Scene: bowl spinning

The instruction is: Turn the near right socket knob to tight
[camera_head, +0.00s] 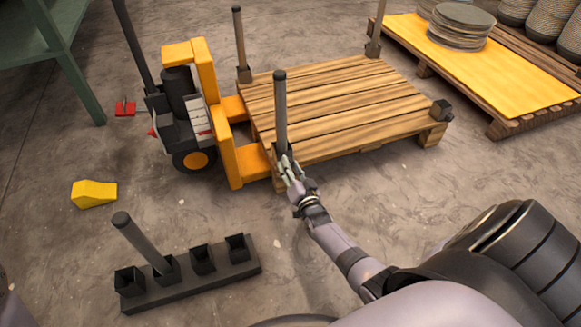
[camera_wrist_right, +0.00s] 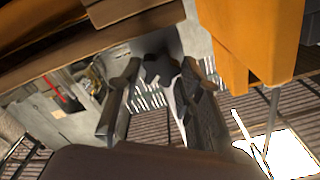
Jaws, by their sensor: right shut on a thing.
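A wooden pallet (camera_head: 330,100) has dark sockets at its corners. The corner nearest me holds an upright dark post (camera_head: 280,105), its socket mostly hidden behind my gripper. My right gripper (camera_head: 288,165) is at the foot of this post. In the right wrist view a dark star-shaped knob (camera_wrist_right: 158,70) sits between the fingertips of my right gripper (camera_wrist_right: 160,85), which is shut on it. How tight the knob is cannot be told. The socket at the pallet's right corner (camera_head: 441,111) holds no post. My left gripper is not in view.
A yellow pallet truck (camera_head: 205,70) has its forks at the pallet's left side. A dark socket rack (camera_head: 195,275) with one leaning post (camera_head: 140,243) lies on the floor. A yellow block (camera_head: 94,193) lies left. A second pallet (camera_head: 530,122) carries stacked discs (camera_head: 460,25).

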